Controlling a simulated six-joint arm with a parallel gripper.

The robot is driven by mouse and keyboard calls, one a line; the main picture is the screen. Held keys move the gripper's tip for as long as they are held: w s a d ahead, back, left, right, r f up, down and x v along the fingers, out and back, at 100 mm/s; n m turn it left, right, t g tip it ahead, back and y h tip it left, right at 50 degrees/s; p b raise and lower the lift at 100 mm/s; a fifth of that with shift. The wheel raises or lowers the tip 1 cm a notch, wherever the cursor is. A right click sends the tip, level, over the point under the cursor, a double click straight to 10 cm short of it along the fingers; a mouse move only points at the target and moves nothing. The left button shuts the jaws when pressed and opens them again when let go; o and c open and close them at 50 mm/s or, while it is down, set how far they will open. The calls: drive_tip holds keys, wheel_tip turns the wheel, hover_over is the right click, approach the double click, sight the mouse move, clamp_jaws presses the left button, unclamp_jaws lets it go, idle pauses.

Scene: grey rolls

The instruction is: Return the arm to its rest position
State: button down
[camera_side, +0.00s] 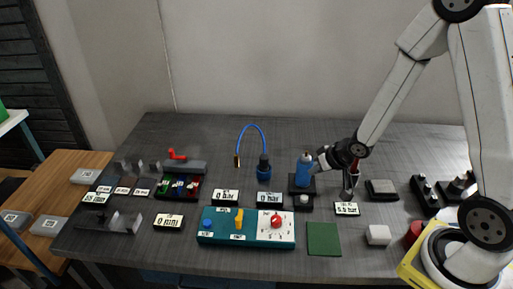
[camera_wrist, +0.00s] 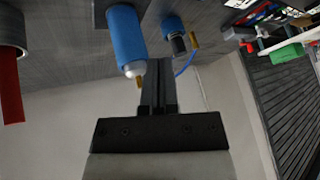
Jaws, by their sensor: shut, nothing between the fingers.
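My gripper (camera_side: 322,162) is at the end of the arm, above the right part of the grey table (camera_side: 150,240). In the side view it overlaps the edge of a blue cylinder (camera_side: 304,168) on a dark stand; I cannot tell whether they touch. In the wrist view my gripper (camera_wrist: 158,65) has its dark fingers together with nothing between them. The blue cylinder (camera_wrist: 126,38) appears to the left of the fingers there. A grey holder (camera_side: 350,184) stands below the wrist, partly hidden by it.
A blue hose (camera_side: 252,127) arches up behind a teal control panel (camera_side: 215,238) with a red knob (camera_side: 276,222). Small labelled displays and blocks lie around. Space above the table's left is clear.

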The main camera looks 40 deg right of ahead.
drive_tip(key=s+a+r+n+g, duration=0.3)
drive_tip(key=s+a+r+g, duration=0.1)
drive_tip(key=s+r, duration=0.3)
drive_tip(key=shift+s+a+r+h, duration=0.2)
drive_tip(key=shift+s+a+h, duration=0.1)
drive_tip(key=shift+s+a, duration=0.75)
